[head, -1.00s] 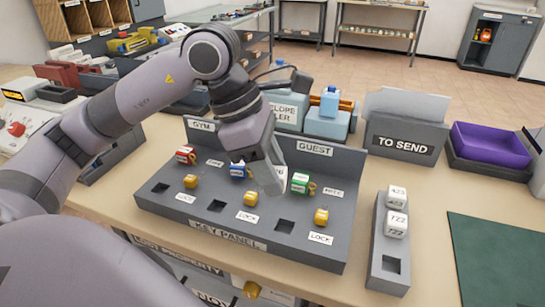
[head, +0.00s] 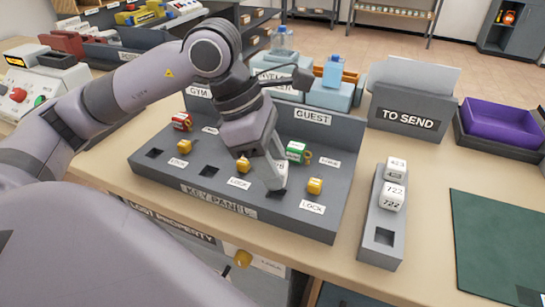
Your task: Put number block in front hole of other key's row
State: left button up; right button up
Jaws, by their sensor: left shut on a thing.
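My left gripper (head: 274,182) points down at the front right hole of the grey key panel (head: 320,228). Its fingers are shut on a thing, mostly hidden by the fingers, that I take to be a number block. I cannot tell whether it is inside the hole. The front left hole (head: 155,153) and front middle hole (head: 208,171) are empty. A red-tagged key (head: 181,122) is at the left and a green-tagged key (head: 296,151) stands behind the gripper. A grey block rack (head: 378,262) holds white blocks marked 423 (head: 396,167) and 722 (head: 392,197); its front slot is empty.
Yellow locks stand close to the gripper, one on its left (head: 243,166) and one on its right (head: 315,186). A TO SEND box (head: 405,122), purple tray (head: 500,122) and green mat (head: 497,245) are at the right. Bare table lies around the rack.

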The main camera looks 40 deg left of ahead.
pick_arm(q)
jog(key=shift+f, duration=0.15)
dwell(0.4)
jog(key=shift+f+b, duration=0.15)
jog(key=shift+b, duration=0.15)
jog(key=shift+f, duration=0.1)
jog(key=shift+f+b, duration=0.7)
jog(key=shift+b, duration=0.15)
jog(key=shift+f+b, duration=0.4)
jog(key=shift+b, duration=0.05)
jog(key=o, duration=1.1)
jog(key=shift+r, duration=0.1)
